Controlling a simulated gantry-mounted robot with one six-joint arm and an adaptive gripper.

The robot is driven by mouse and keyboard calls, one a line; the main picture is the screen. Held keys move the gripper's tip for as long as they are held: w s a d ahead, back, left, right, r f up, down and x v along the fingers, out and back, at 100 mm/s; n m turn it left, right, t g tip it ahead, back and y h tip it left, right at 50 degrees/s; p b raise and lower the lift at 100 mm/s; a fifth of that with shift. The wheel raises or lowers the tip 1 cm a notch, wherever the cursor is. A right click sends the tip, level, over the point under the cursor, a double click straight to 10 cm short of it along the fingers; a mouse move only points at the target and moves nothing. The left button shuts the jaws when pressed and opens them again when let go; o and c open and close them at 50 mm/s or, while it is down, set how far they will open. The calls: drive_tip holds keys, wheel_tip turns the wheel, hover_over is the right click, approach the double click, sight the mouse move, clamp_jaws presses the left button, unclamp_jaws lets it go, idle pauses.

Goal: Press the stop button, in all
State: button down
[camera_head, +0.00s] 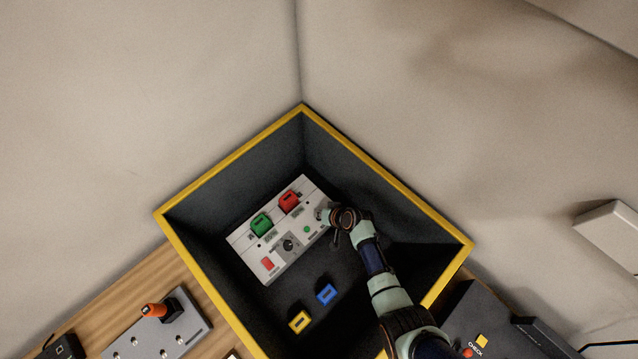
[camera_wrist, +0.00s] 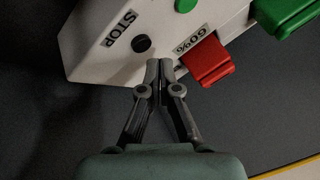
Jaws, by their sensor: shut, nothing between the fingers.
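The control box (camera_head: 272,257) is light grey and lies tilted in the picture inside a dark bin. In the wrist view the box (camera_wrist: 88,45) carries a STOP label beside a round black button (camera_wrist: 141,43), taken as the stop button. My gripper (camera_wrist: 160,64) is shut and empty, its tips just below and right of that button in the picture. Whether the tips touch the box cannot be told. In the head view my gripper (camera_head: 325,215) is over the box's right end and hides much of that area, so the stop button is not clear there.
The box has a red rocker (camera_head: 288,201), a green rocker (camera_head: 261,225) and a black knob (camera_head: 288,244). The red rocker (camera_wrist: 207,60) is close right of my fingers. Yellow (camera_head: 299,321) and blue (camera_head: 326,293) blocks lie on the bin floor. The bin's yellow rim (camera_head: 195,288) surrounds all.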

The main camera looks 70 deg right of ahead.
drive_tip(key=shift+r+p, duration=1.85)
drive_tip(key=shift+r, duration=0.45)
drive_tip(key=w+a+r+n+t+y, duration=0.1)
drive_tip(key=w+a+r+n, duration=0.4)
drive_tip(key=w+r, duration=0.4)
drive_tip(key=w+a+r+n+t, duration=0.1)
drive_tip(key=w+a+r+n, duration=0.2)
drive_tip(key=w+a+r, duration=0.65)
drive_tip(key=a+r+n+t, duration=0.25)
drive_tip(key=a+r, duration=0.55)
drive_tip(key=r, duration=0.4)
drive_tip(key=s+a+r+n+t+y+p, duration=0.1)
drive_tip(key=s+a+r+n, duration=0.15)
drive_tip(key=a+r, duration=0.5)
drive_tip(key=s+a+r+n+t+y+p, duration=0.1)
drive_tip(key=s+a+r, duration=0.2)
drive_tip(key=a+r, duration=0.45)
wheel_tip(320, 180, up, 23)
drive_tip(key=d+p, duration=0.2)
drive_tip(key=p, duration=2)
drive_tip(key=shift+m, duration=0.3)
